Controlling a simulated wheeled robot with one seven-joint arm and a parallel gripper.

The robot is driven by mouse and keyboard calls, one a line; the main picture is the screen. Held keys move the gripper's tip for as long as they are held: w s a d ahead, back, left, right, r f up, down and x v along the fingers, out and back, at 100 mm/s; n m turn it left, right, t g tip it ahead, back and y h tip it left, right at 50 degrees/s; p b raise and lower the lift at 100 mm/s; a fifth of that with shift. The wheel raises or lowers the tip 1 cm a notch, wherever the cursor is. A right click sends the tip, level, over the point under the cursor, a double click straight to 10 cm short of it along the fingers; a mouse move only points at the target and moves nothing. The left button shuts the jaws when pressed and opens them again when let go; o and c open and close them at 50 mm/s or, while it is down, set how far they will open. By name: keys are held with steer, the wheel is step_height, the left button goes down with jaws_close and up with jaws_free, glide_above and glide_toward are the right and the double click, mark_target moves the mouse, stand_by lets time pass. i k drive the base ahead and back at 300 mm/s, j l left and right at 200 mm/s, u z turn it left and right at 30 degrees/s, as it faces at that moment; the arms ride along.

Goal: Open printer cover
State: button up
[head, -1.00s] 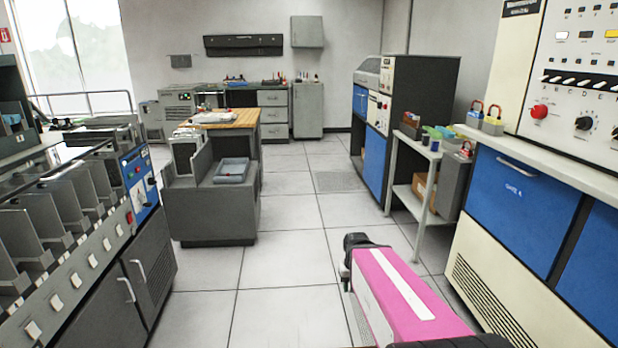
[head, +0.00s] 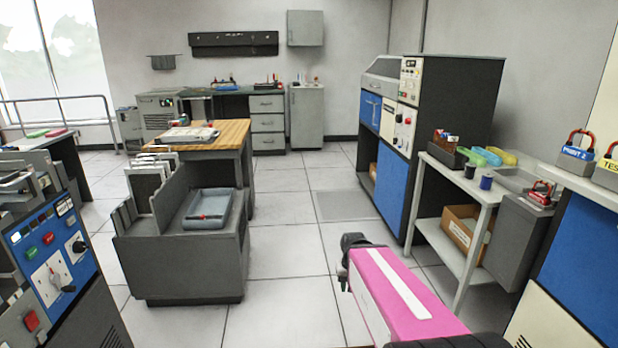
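A tall cabinet machine with blue and cream panels (head: 370,112) and a sloped grey lid (head: 384,67) on top stands at the back right in the head view. It may be the printer; no printer label is readable. The grey lid looks shut. My pink arm link (head: 405,290) reaches in from the bottom right, well short of this machine. My gripper's fingers do not show.
A grey shelf table (head: 462,175) with small bins stands at right, before a blue cabinet (head: 590,260). A grey unit with a tray (head: 190,265) and a wooden-topped desk (head: 225,137) stand left of centre. A control panel (head: 52,262) is at near left. The middle floor is clear.

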mark_target(377, 79)
steer(key=i, duration=3.55)
